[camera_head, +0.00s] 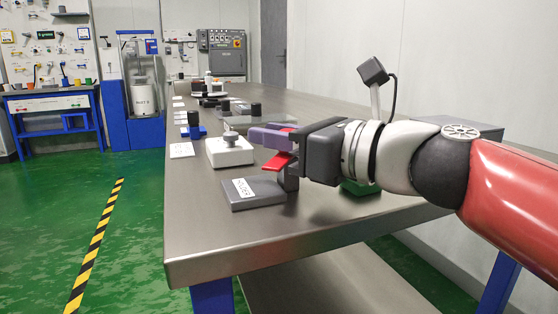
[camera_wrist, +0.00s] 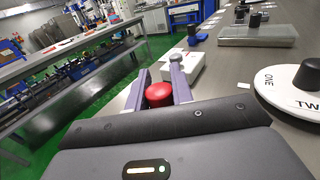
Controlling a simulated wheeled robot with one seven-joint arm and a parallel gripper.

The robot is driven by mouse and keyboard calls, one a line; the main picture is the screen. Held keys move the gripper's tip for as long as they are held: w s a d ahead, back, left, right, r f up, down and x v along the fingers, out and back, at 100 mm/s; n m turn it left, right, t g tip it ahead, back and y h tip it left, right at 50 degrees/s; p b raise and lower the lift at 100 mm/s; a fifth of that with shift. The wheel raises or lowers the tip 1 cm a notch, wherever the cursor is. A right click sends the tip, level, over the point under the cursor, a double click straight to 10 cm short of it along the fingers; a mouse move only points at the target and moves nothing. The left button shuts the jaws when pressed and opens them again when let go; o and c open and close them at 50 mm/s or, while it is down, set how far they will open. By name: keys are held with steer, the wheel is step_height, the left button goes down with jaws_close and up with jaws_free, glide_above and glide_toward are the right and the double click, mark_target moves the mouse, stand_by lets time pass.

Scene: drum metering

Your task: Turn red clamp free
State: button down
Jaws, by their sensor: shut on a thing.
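The red clamp (camera_head: 278,161) is on a grey stand (camera_head: 262,203) with a printed label and a short post, near the front left of the steel table. In the wrist view its rounded red top (camera_wrist: 158,94) sits between the two purple fingers. My gripper (camera_head: 270,138) reaches in from the right, over the stand, and is shut on the red clamp. My gripper also shows in the wrist view (camera_wrist: 160,88). The fingers and gripper body hide part of the clamp and post.
A white box (camera_head: 230,152) with a grey knob stands just behind the stand. A white dial disc (camera_wrist: 276,90) with a black knob, marked ONE and TWO, is at right in the wrist view. Black knobs and a tray (camera_wrist: 257,36) lie farther back. The table's front left corner is clear.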

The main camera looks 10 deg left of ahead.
steer(key=n+g, duration=0.1)
steer(key=g, duration=0.1)
steer(key=n+g+y+b, duration=0.1)
steer(key=n+g, duration=0.1)
steer(key=g, duration=0.1)
steer(key=shift+s+a+f+n, duration=0.1)
steer(key=shift+s+f+n, duration=0.05)
steer(key=shift+n, duration=0.15)
steer(key=shift+s+n+g, duration=0.15)
steer(key=shift+n+g, duration=0.6)
steer(key=shift+g, duration=0.5)
steer(key=shift+s+n+g, duration=0.2)
steer(key=shift+n+g, duration=0.6)
steer(key=shift+g, duration=0.5)
steer(key=shift+s+n+g, duration=0.15)
steer(key=shift+n+g, duration=0.6)
steer(key=shift+g, duration=0.5)
steer(key=c, duration=1.2)
jaws_free()
steer(key=v, duration=0.7)
steer(key=shift+w+d, duration=0.15)
steer(key=shift+d, duration=0.25)
